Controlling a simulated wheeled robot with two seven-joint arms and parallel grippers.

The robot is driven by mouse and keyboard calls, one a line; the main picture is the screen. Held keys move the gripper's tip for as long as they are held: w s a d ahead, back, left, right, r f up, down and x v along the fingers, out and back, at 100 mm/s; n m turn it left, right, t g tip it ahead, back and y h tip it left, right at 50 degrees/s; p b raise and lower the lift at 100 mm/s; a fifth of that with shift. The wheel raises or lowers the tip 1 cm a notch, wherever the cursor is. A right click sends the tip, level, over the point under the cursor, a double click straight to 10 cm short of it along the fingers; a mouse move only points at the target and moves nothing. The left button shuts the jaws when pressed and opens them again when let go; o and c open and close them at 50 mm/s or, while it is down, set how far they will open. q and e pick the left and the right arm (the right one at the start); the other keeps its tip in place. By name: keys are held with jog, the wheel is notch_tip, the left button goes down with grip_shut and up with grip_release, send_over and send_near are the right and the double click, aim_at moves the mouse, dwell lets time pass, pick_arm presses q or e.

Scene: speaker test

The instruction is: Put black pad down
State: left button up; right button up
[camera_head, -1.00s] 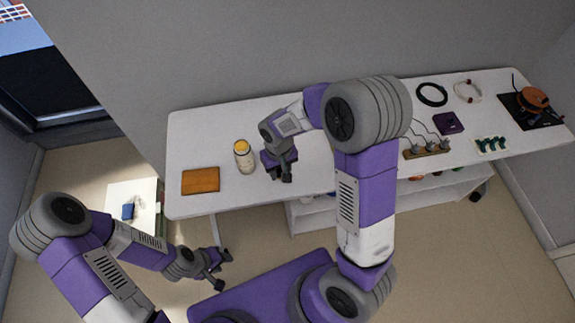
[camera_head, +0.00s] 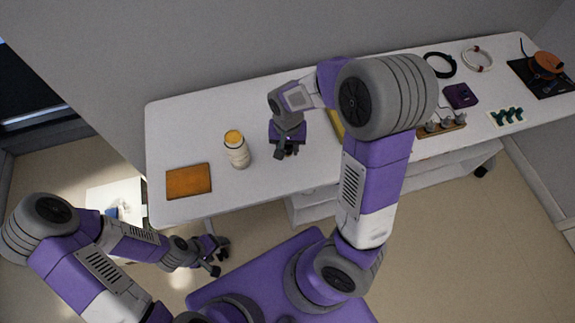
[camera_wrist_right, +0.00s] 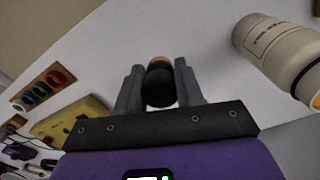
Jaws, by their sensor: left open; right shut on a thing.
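My right gripper (camera_head: 288,151) is over the white table (camera_head: 205,125), to the right of a pale jar (camera_head: 237,152) with a yellow-orange lid. In the right wrist view, its two fingers are shut on a small black rounded thing (camera_wrist_right: 159,86), with a tan part behind it. I take this for the black pad; the fingers and its angle hide its full shape. I cannot tell whether it touches the table. My left gripper (camera_head: 218,256) is open and empty, low in front of the table's left end.
An orange-brown board (camera_head: 188,181) lies at the table's left end. A yellow thing (camera_head: 336,124) is partly hidden behind my right arm. Further right are a black ring (camera_head: 440,65), a purple box (camera_head: 460,96) and an orange thing on a black mat (camera_head: 556,88).

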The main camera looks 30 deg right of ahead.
aim_at(287, 166)
notch_tip(287, 166, down, 8)
jog(key=b, duration=0.2)
jog(key=shift+w+b, duration=0.1)
jog(key=shift+b, duration=0.25)
jog(key=shift+f, duration=0.1)
jog(key=o, duration=0.9)
jog(key=shift+o, duration=0.2)
notch_tip(287, 166, up, 12)
jog(key=p, duration=0.4)
jog(key=shift+p, duration=0.35)
